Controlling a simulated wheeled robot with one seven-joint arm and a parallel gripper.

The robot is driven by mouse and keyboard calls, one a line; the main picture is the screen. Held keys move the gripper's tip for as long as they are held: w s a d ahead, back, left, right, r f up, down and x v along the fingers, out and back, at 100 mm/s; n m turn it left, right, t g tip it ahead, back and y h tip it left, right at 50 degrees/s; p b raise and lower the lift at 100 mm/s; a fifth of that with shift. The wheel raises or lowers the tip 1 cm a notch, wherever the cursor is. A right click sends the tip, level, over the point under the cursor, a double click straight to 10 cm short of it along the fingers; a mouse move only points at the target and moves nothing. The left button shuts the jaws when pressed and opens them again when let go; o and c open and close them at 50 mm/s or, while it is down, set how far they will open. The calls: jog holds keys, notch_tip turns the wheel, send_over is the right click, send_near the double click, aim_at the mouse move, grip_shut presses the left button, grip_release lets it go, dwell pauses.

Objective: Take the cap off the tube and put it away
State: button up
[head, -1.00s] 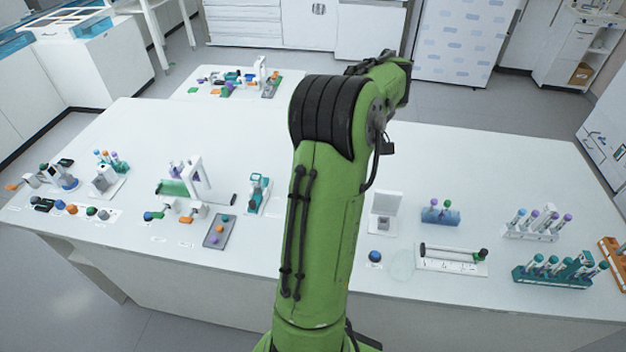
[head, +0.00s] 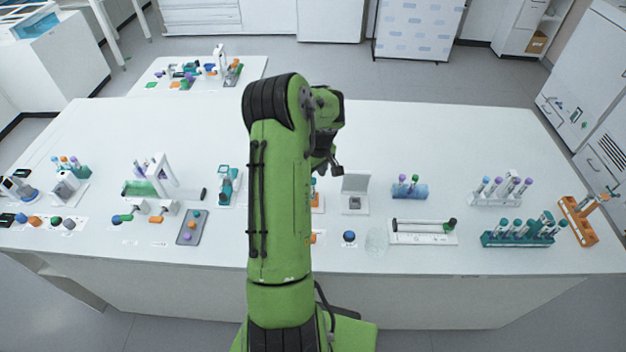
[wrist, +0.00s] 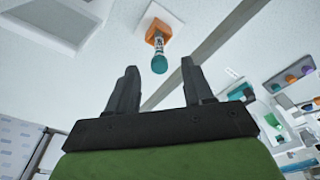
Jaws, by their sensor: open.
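In the wrist view, a tube (wrist: 158,45) with a teal cap (wrist: 159,65) stands in an orange holder (wrist: 157,29) on a white base plate. My gripper (wrist: 158,76) is open and empty. Its two black fingers point toward the capped tube, which appears beyond and between the fingertips, apart from them. In the head view, my green arm covers most of the spot where an orange and white stand (head: 317,200) shows at the arm's right edge. My gripper is mostly hidden there.
A grey tray (head: 192,228) lies left. The table's back is clear.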

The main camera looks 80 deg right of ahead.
aim_at(314, 180)
jog(key=shift+d+f, duration=0.15)
jog(key=shift+f, duration=0.45)
jog(key=shift+c, duration=0.7)
grip_shut()
jog(key=shift+r, duration=0.1)
notch_tip(314, 180, up, 13)
jog(key=p, duration=0.2)
